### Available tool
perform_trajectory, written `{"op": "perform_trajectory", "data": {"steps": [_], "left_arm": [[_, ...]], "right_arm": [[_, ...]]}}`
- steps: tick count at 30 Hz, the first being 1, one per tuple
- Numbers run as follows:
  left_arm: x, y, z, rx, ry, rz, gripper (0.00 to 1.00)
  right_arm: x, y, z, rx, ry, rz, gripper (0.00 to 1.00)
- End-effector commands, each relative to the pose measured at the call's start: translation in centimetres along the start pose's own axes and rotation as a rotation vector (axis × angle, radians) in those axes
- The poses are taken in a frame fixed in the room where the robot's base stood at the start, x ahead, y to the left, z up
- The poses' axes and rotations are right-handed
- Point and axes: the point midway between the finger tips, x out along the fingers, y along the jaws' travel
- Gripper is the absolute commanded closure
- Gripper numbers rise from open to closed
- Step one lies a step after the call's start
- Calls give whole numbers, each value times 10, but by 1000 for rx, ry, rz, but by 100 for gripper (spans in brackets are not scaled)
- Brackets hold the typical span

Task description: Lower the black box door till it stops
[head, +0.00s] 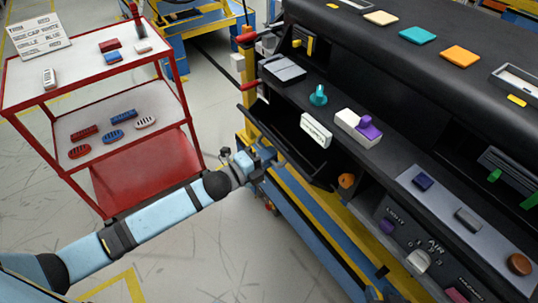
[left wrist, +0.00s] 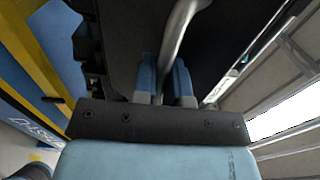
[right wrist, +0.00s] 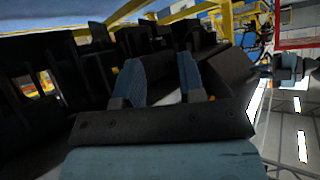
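The black box door (head: 287,145) is in the middle of the head view, on the dashboard's near side. It leans outward from the dashboard, with dark space behind it. My left gripper (head: 260,165) is at the door's outer side; its fingertips are hard to make out there. In the left wrist view, its blue fingers (left wrist: 164,82) stand close on both sides of a grey bar (left wrist: 178,30), which looks like the door's handle, against a black surface. My right gripper (right wrist: 158,78) shows only in the right wrist view, fingers apart with nothing seen between them.
The black dashboard (head: 375,75) carries several coloured buttons and knobs. A white and purple block (head: 352,124) sits above the door. A red cart (head: 140,165) with small parts stands at left. Blue and yellow framework (head: 322,232) lies below the dashboard. The floor between is clear.

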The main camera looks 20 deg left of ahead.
Motion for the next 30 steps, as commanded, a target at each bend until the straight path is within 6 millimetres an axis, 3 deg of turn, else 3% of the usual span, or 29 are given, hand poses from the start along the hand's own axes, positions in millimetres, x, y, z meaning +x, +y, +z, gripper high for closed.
{"op": "perform_trajectory", "data": {"steps": [7, 20, 21, 22, 30], "left_arm": [[-4, 13, 0, -3, 0, -74, 100], [-9, 14, 0, 0, 1, -116, 100], [-9, 14, 0, 0, 1, -115, 85], [-9, 15, 0, 0, 1, -115, 79], [-9, 13, 0, 0, 1, -117, 79]], "right_arm": [[12, 1, 15, -12, 11, 1, 64], [7, -1, 7, -26, 33, -3, 64], [8, -1, 8, -26, 32, -3, 64], [8, -1, 8, -25, 31, -3, 64], [9, -1, 10, -25, 26, -3, 64]]}}
